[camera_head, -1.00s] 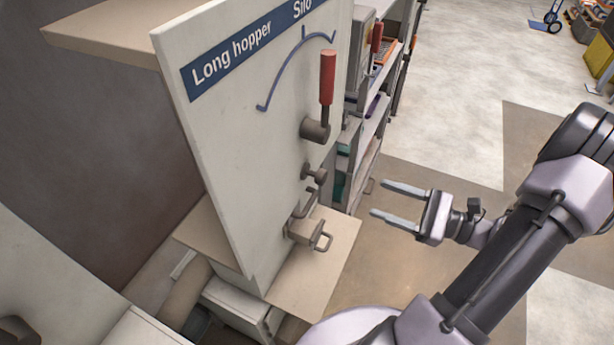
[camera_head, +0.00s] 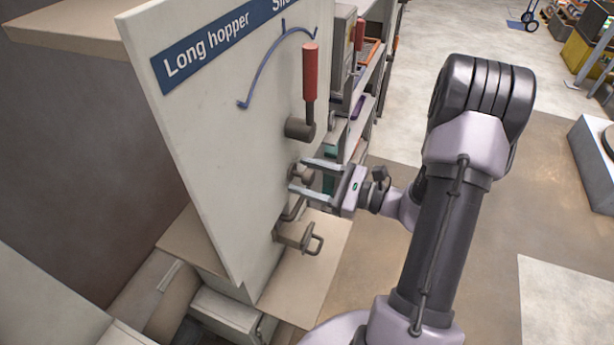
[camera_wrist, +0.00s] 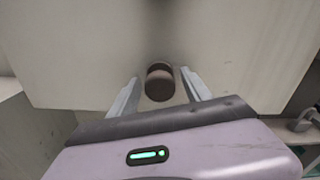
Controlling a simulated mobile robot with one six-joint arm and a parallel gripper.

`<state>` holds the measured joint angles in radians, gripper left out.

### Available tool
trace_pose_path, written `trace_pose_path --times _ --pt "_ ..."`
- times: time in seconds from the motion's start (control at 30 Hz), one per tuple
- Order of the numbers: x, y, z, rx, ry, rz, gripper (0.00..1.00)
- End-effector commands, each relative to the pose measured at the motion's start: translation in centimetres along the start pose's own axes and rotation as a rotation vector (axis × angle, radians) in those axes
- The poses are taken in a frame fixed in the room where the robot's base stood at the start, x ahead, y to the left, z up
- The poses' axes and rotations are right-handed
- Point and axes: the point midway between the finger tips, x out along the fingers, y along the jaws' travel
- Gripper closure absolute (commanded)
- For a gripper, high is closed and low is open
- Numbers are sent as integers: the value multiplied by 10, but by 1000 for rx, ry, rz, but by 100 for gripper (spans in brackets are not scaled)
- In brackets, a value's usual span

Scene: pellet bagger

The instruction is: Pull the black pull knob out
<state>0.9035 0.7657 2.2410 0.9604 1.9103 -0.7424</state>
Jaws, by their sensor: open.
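The black pull knob (camera_head: 297,173) is a short dark round knob on the pale upright panel, below the red-handled lever. In the head view the fingers lie on either side of the knob. In the wrist view the fingers (camera_wrist: 160,97) stand left and right of it, with a gap to each side. The knob sits close to the panel.
The red-handled lever (camera_head: 310,75) stands just above the knob on the "Long hopper" panel (camera_head: 215,130). A latch with a metal loop (camera_head: 298,237) juts out just below, over a beige shelf (camera_head: 310,275). Shelving (camera_head: 365,110) stands behind the panel. Open floor lies to the right.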

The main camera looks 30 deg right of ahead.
Motion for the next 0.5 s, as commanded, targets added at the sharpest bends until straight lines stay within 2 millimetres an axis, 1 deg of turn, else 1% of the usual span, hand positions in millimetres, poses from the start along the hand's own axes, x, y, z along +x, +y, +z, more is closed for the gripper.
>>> trace_pose_path --times 0.03,0.17,0.2,0.3,0.5 --pt "0 0 0 0 0 0 49" --pt "0 0 0 0 0 0 74" --pt "0 0 0 0 0 0 82" --pt "0 0 0 0 0 0 100" --pt "0 0 0 0 0 1 100"
